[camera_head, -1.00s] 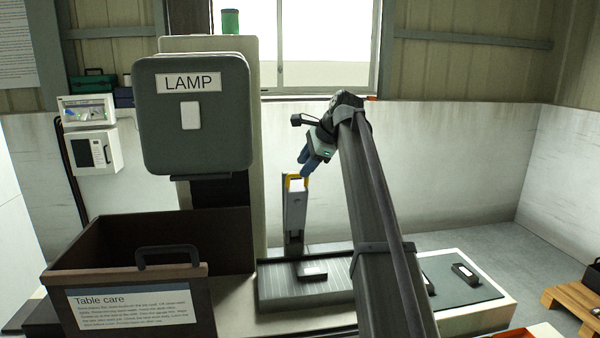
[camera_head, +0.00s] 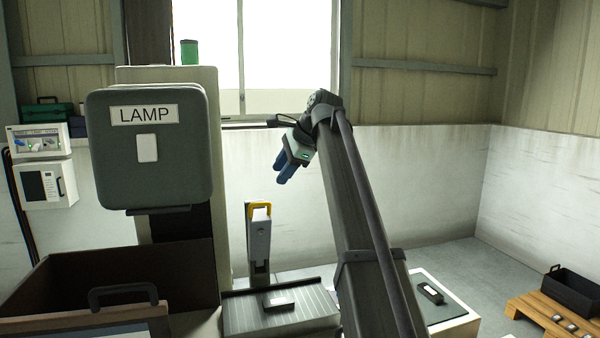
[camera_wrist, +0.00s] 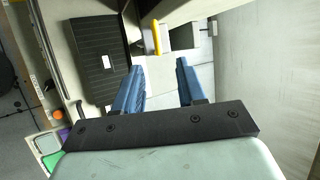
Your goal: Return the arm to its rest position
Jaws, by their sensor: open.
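My gripper (camera_head: 284,170) hangs in the air near the middle of the head view, at the end of my raised arm. Its two blue fingers are apart and nothing is between them. In the wrist view my gripper (camera_wrist: 160,85) shows the same open, empty fingers. Below it in the head view stands an upright grey post with a yellow handle (camera_head: 259,208). The handle is apart from the fingers. It also shows in the wrist view, as a yellow bar (camera_wrist: 151,37) beyond the fingers.
A large grey box marked LAMP (camera_head: 150,150) stands at the left, above a brown open-topped bin (camera_head: 180,275). A ribbed dark plate (camera_head: 280,312) carries a small dark block (camera_head: 278,302). A wooden pallet (camera_head: 535,312) with a black tray (camera_head: 575,290) is at the right.

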